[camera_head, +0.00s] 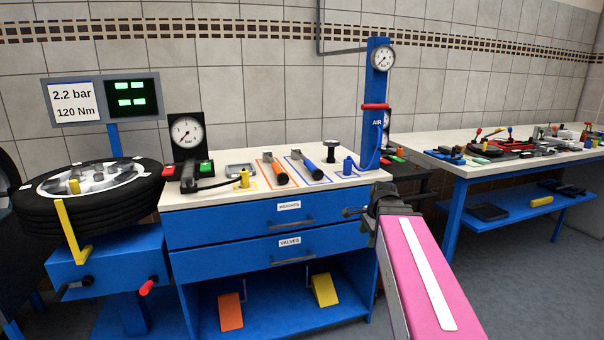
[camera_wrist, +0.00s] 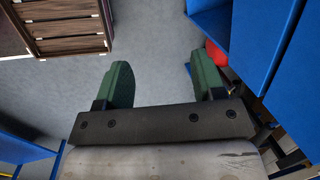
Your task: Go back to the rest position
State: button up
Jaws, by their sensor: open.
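My gripper (camera_wrist: 161,82) is open in the wrist view. Its two green fingers stand well apart with only grey floor between them, and it holds nothing. In the head view my pink arm reaches up from the lower right, and its dark wrist end is in front of the right side of the blue workbench (camera_head: 272,236). The fingers are mostly hidden behind the wrist there. No sliding jack can be made out with certainty in either view.
A wheel balancer with a tyre (camera_head: 92,200) stands at the left. A second table (camera_head: 500,146) with several tools is at the right. A slatted wooden crate (camera_wrist: 66,28) is at the upper left of the wrist view. Grey floor (camera_wrist: 150,40) is clear below the fingers.

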jog(key=s+a+f+n, duration=0.1)
jog(key=s+f+n, duration=0.2)
jog(key=f+n, duration=0.2)
jog(key=s+a+f+n+g+h, duration=0.1)
jog(key=s+f+n, duration=0.2)
jog(key=f+n, duration=0.2)
jog(key=s+a+f+n, duration=0.2)
jog(key=f+n, duration=0.3)
jog(key=f, duration=0.3)
jog(key=shift+s+f+n+g+h, duration=0.3)
jog(key=shift+s+f+g, duration=0.1)
jog(key=shift+s, duration=0.25)
